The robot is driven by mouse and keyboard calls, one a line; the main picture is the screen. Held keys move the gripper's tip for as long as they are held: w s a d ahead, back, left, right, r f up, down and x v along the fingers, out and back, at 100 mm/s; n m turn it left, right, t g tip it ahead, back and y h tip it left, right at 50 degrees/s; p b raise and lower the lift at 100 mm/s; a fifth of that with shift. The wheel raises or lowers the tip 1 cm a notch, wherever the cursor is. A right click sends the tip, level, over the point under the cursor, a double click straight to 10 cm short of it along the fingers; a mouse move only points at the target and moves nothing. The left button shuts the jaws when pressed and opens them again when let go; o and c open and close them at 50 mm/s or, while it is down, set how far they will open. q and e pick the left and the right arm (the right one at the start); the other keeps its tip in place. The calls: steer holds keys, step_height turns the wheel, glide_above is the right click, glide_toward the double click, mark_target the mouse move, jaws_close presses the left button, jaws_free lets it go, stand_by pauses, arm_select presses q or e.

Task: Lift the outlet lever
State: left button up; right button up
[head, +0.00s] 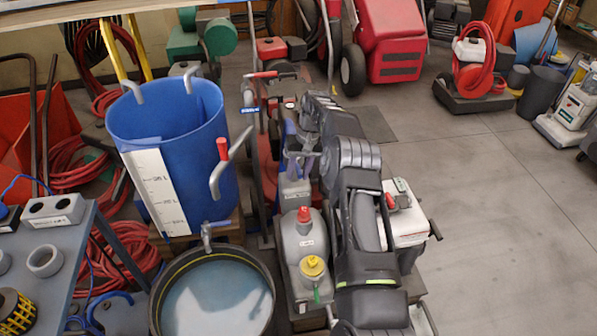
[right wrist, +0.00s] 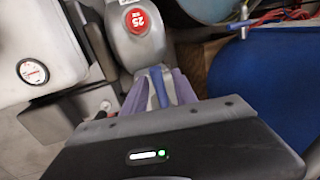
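A blue tank (head: 190,135) with a white level scale stands at the left in the head view. A bent grey lever with a red grip (head: 222,149) shows at its right side. A small grey outlet tap (head: 207,236) sits low, above a round basin (head: 263,275) of water. I cannot tell which of these parts is the outlet lever. My right gripper (head: 299,158) is right of the tank, apart from the red-gripped lever. My left gripper is out of view.
A grey canister with a red cap (head: 304,215) stands just below my right gripper; it also shows in the right wrist view (right wrist: 139,45). A workbench (head: 85,240) stands at left. Red hoses (head: 105,270) lie near the tank. Open floor (head: 480,220) is at right.

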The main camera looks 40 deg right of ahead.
step_height(320, 180, up, 8)
steer(key=d, duration=0.1)
steer(key=shift+s+d+f, duration=0.15)
steer(key=shift+s+d, duration=0.05)
steer(key=shift+s, duration=0.1)
stand_by(0.3)
